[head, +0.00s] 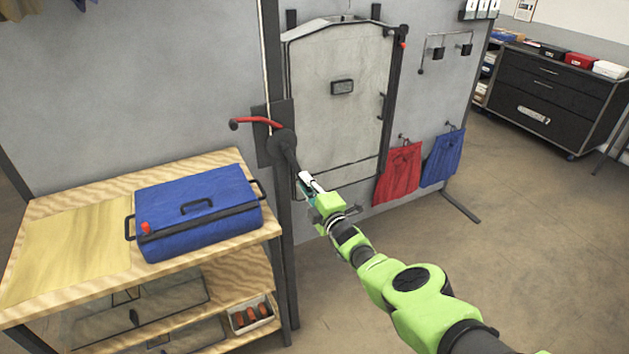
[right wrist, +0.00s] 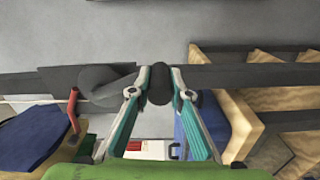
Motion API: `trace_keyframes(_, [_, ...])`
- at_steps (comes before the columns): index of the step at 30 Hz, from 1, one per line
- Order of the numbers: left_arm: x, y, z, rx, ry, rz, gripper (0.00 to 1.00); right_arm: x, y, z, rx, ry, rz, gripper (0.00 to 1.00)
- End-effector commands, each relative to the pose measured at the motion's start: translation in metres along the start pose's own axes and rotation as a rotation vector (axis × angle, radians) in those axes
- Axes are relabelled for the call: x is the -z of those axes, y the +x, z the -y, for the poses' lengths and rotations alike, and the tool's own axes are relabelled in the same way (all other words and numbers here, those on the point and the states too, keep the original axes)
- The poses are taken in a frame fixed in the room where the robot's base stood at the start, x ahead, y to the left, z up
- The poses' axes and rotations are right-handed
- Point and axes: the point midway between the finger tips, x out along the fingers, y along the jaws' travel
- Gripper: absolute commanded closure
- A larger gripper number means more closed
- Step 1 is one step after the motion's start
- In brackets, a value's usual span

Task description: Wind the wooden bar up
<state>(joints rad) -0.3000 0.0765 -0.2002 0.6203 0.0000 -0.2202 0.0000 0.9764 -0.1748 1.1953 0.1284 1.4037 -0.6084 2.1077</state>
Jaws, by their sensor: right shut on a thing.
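A winch with a dark round hub (head: 281,143) sits on a dark plate on the upright post. Its dark crank arm (head: 291,160) slants down and right from the hub. My right gripper (head: 303,179) is at the crank's lower end. In the right wrist view its two fingers are shut on the dark, round crank handle (right wrist: 159,85). A red lever (head: 257,120) sticks out left above the hub. A pale rope (head: 265,65) runs up the post. I cannot make out a wooden bar. My left gripper is out of view.
A wooden shelf table (head: 75,280) with a blue case (head: 197,212) stands left of the post. A grey panel door (head: 335,100) is behind the winch. Red (head: 398,173) and blue (head: 442,156) cloths hang to the right.

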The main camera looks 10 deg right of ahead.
Motion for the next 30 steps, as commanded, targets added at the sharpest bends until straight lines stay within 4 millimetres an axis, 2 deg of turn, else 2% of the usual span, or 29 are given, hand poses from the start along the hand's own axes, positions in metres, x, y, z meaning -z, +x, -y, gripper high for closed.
trace_keyframes(1, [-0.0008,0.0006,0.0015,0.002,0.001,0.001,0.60,0.0120,-0.0011,0.0098,0.015,0.018,-0.013,1.00])
trace_keyframes(3, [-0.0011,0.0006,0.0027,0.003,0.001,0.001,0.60,0.0142,-0.0011,0.0106,0.015,0.035,-0.013,1.00])
trace_keyframes(21, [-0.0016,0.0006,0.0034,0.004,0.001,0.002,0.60,0.0179,-0.0010,0.0115,0.014,0.060,-0.015,1.00])
trace_keyframes(22, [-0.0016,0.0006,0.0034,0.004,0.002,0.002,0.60,0.0179,-0.0010,0.0115,0.014,0.061,-0.015,0.74])
trace_keyframes(23, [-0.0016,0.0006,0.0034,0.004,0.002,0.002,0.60,0.0180,-0.0010,0.0114,0.014,0.061,-0.015,0.66])
trace_keyframes(30, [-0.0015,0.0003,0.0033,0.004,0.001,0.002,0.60,0.0150,0.0002,0.0067,0.006,0.060,-0.012,0.65])
